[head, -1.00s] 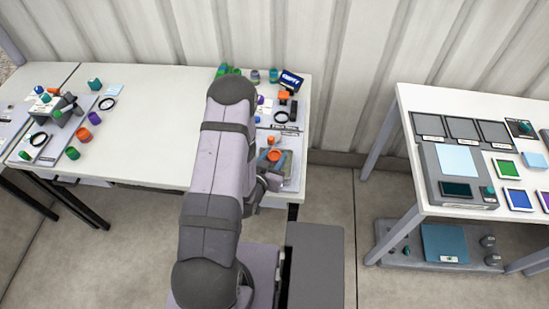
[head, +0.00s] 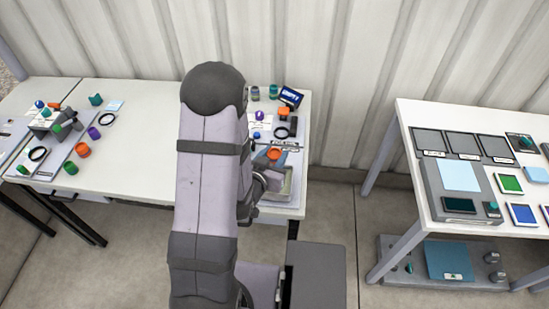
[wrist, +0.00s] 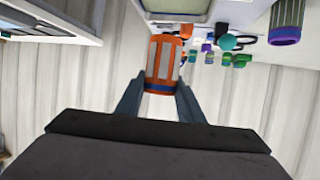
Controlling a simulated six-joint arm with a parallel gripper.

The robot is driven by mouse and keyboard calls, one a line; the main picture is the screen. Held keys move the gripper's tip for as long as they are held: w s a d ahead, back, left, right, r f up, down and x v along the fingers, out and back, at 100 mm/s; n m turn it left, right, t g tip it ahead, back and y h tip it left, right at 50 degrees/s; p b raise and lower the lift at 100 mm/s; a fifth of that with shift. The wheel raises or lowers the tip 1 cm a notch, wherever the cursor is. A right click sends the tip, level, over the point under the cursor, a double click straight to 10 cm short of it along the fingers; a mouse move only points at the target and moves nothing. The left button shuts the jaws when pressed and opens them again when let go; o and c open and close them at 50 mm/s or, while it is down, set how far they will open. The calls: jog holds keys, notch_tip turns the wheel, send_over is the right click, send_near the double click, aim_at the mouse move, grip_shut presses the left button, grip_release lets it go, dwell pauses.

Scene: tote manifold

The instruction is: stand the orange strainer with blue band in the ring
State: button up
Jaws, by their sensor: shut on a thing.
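The orange strainer with blue band (wrist: 163,55) has pale slots between orange bars, and its blue band is at the end nearer my palm. My gripper (wrist: 160,92) is shut on it, one finger on each side. In the head view the orange strainer (head: 274,153) shows at my gripper (head: 267,157), above the grey tray. A black ring (head: 282,132) lies on the table's right part, just behind the strainer. Another black ring (head: 38,153) sits on a plate at the far left. My arm hides part of the middle table.
The grey tray (head: 287,190) is near the table's right front edge. A purple-banded strainer (wrist: 287,22) is at the wrist view's upper right. The table's centre left is clear.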

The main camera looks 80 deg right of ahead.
jog(key=shift+d, duration=0.15)
jog(key=w+d+f+m+g+b, duration=0.1)
jog(key=w+d+f+b, duration=0.15)
jog(key=d, duration=0.55)
jog(key=w+d+f+b, duration=0.1)
jog(key=w+d+b, duration=0.15)
jog(key=d, duration=0.45)
jog(key=w+d+b, duration=0.2)
jog(key=w+d, duration=0.3)
jog(key=w, duration=0.2)
jog(key=w+d+n+t+b, duration=0.1)
jog(key=w+d+b, duration=0.2)
jog(key=w+d, duration=0.2)
jog(key=w, duration=0.3)
jog(key=shift+w+r, duration=0.3)
jog(key=shift+r, duration=0.1)
jog(key=shift+d+f, duration=0.1)
jog(key=shift+f, duration=0.05)
jog(key=shift+f+b, duration=3.2)
jog(key=shift+f, duration=0.6)
